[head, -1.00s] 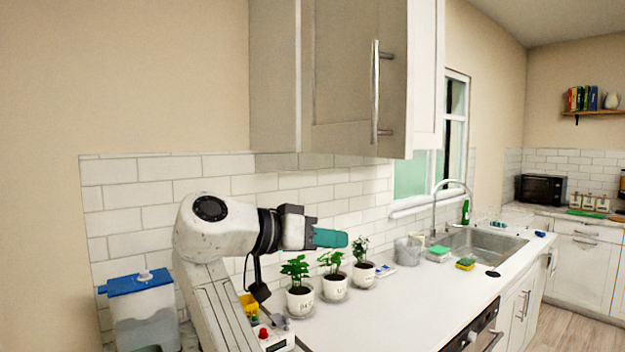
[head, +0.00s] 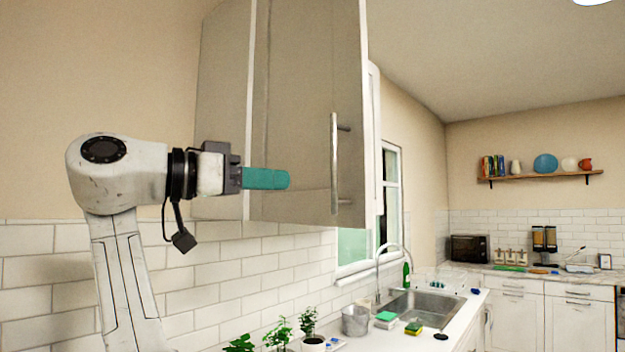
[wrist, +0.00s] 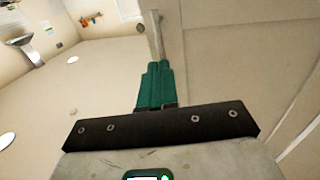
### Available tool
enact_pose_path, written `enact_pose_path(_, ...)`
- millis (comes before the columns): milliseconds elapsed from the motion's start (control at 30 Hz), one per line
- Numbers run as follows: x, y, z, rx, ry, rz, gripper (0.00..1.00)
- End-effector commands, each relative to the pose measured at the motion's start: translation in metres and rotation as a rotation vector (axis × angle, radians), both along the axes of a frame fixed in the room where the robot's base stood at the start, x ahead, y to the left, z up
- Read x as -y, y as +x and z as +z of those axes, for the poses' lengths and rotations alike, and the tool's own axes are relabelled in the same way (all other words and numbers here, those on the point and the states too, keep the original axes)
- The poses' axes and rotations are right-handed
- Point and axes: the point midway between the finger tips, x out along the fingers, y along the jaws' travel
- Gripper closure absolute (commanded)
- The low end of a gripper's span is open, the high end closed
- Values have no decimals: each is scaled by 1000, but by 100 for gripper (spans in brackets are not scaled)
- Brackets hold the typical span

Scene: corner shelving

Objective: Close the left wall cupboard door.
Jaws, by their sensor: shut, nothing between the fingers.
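The left wall cupboard (head: 222,110) hangs on the wall in the upper middle of the head view. Its grey door (head: 295,120) stands swung out, with its outer face and a vertical bar handle (head: 334,165) near its right edge in view. My gripper (head: 288,179) has teal fingers, shut and empty, pointing right across the lower left part of the door. I cannot tell whether they touch it. In the wrist view, the shut fingers (wrist: 155,72) point up the picture, with a beige panel surface (wrist: 235,55) to their right and a pale bar beyond the tips.
Below are the tiled wall (head: 250,270), several potted plants (head: 280,335), a metal pot (head: 355,321) and a sink (head: 415,305). A window (head: 391,180) is right of the cupboard. A shelf (head: 540,177) hangs on the far wall. Open air lies right of the door.

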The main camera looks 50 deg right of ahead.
Motion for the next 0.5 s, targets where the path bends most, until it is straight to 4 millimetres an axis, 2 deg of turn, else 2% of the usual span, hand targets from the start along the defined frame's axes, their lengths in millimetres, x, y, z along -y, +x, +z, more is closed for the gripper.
enact_pose_path(33, 11, -4, 1, 0, 1, -3, 100)
enact_pose_path(200, 40, -14, 1, -1, 1, -2, 100)
enact_pose_path(500, 68, -23, 1, -1, 0, 0, 100)
